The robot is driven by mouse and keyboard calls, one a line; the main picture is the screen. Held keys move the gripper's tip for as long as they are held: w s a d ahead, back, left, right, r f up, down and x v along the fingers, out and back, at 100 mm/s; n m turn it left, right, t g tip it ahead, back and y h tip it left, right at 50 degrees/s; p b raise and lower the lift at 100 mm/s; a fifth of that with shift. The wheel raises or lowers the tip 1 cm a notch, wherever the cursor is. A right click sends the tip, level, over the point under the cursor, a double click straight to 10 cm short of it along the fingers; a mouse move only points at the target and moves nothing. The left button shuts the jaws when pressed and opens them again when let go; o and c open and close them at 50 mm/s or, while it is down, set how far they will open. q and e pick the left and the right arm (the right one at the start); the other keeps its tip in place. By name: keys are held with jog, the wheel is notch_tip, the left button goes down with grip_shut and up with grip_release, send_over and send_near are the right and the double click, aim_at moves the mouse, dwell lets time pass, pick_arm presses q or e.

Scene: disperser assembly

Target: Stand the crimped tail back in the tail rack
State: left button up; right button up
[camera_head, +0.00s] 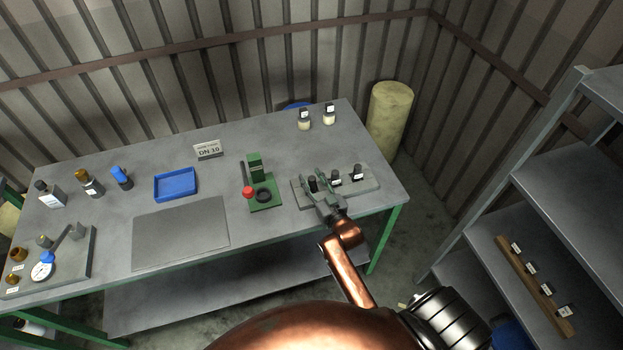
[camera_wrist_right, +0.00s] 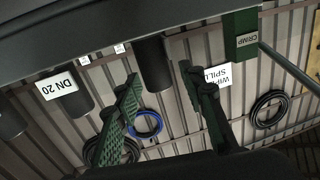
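The grey tail rack (camera_head: 368,186) lies on the right part of the table. A black tail (camera_head: 313,185) stands upright in its left part. In the right wrist view, which is upside down, this tail (camera_wrist_right: 152,62) shows in the gap beyond my fingers. My right gripper (camera_head: 322,184) is at the rack with its fingers apart (camera_wrist_right: 163,108); I cannot tell whether either finger touches the tail. Two more black tails with white labels, one (camera_head: 337,178) in the middle and one (camera_head: 357,173) at the right, stand in the rack. The middle one reads DN 20 (camera_wrist_right: 60,88). My left gripper is not in view.
A green crimp press (camera_head: 256,168) with a red knob stands left of the rack. A blue tray (camera_head: 175,185), a grey mat (camera_head: 181,232), a DN 10 sign (camera_head: 208,149) and several bottles are farther left. Two small jars (camera_head: 304,121) stand at the back right.

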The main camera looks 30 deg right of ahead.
jog(key=s, duration=0.8)
jog(key=s+a, duration=0.1)
jog(key=s, duration=0.3)
jog(key=shift+r, duration=0.1)
